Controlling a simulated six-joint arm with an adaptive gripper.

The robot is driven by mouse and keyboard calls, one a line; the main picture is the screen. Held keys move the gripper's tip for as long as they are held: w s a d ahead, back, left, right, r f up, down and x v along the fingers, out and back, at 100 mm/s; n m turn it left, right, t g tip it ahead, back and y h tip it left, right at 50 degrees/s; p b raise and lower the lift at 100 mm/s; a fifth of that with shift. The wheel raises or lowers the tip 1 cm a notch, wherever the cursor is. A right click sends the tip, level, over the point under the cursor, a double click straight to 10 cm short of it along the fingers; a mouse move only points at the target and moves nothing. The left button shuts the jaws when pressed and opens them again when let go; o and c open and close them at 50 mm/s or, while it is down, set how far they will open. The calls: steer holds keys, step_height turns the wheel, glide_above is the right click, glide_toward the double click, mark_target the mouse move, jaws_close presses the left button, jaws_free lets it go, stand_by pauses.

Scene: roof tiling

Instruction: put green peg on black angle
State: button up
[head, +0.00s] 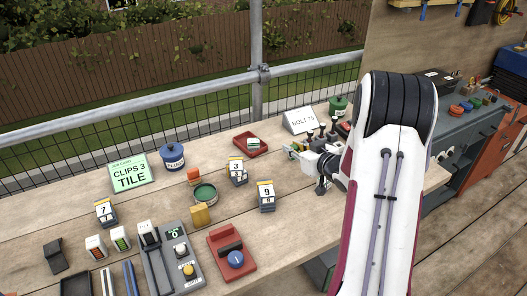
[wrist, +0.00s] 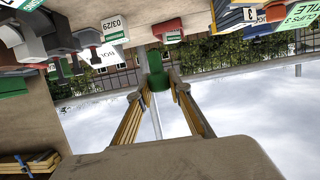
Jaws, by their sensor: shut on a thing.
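My gripper (wrist: 159,92) is shut on a green piece, the green peg (wrist: 156,76), which sits between its two fingertips in the wrist view. In the head view my gripper (head: 293,151) is above the right part of the bench, partly hidden behind my arm, and the peg is hard to make out there. A dark bent piece that looks like the black angle (head: 54,257) lies at the bench's left front, well away from my gripper.
A job card (head: 130,174), a blue-lidded pot (head: 172,156), an open green tin (head: 204,194) and numbered stands (head: 266,196) fill the bench's middle. A red tray (head: 250,145) and a white sign (head: 304,120) stand near my gripper. A rail (head: 180,98) runs behind.

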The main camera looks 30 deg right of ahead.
steer(key=w+a+n+y, duration=0.1)
steer(key=w+a, duration=0.1)
steer(key=a, duration=0.3)
steer(key=w+a+n+y, duration=0.1)
steer(key=w+a, duration=0.1)
steer(key=a, duration=0.4)
steer(key=w+a+n+y, duration=0.1)
steer(key=w+a, duration=0.1)
steer(key=a, duration=0.4)
steer(key=shift+w+a+f+g+y, duration=0.2)
steer(key=shift+a+g+y, duration=0.1)
steer(key=shift+y, duration=0.1)
steer(key=a+r+n+g+y, duration=0.1)
steer(key=a+n+g+y, duration=0.1)
steer(key=a, duration=1.7)
steer(key=s+a+r+n+g+y, duration=0.1)
steer(key=a+r+n+g+y, duration=0.1)
steer(key=a, duration=1.8)
steer(key=s+a+r+n+g+y, duration=0.1)
steer(key=a+n+y, duration=0.3)
steer(key=a, duration=1.5)
steer(key=shift+s+a+r+g, duration=0.2)
steer(key=shift+a+r+g, duration=0.05)
steer(key=shift+r+g, duration=0.2)
steer(key=shift+f, duration=0.1)
